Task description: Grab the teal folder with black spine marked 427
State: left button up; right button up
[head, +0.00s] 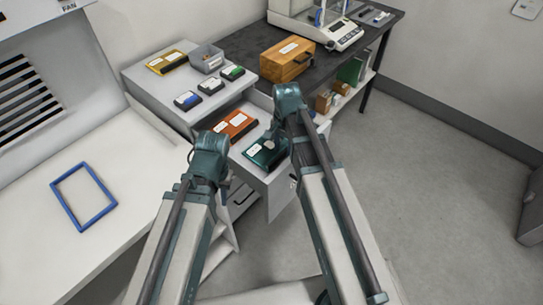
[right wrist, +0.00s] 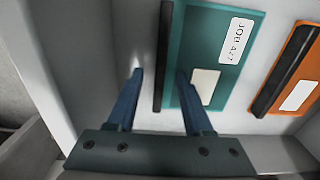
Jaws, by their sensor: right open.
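The teal folder (head: 262,155) with a black spine lies flat in the open drawer, partly hidden by my right arm in the head view. In the right wrist view the teal folder (right wrist: 185,50) shows a label reading JOB 427, with its black spine (right wrist: 163,50) on the left side. My right gripper (right wrist: 160,74) is open, its two blue fingers on either side of the spine: one over bare drawer floor, one over the cover. I cannot tell whether they touch it. My left gripper (head: 207,158) is left of the drawer; its jaws are hidden.
An orange folder (head: 237,126) lies beside the teal one in the drawer (head: 279,195). Small blue, black and green items and a yellow folder (head: 167,62) sit on the cabinet top. A wooden box (head: 287,62) stands behind. A blue frame (head: 83,197) lies on the left bench.

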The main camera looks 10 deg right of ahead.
jog(key=shift+f, duration=0.1)
grip_shut()
dwell(0.6)
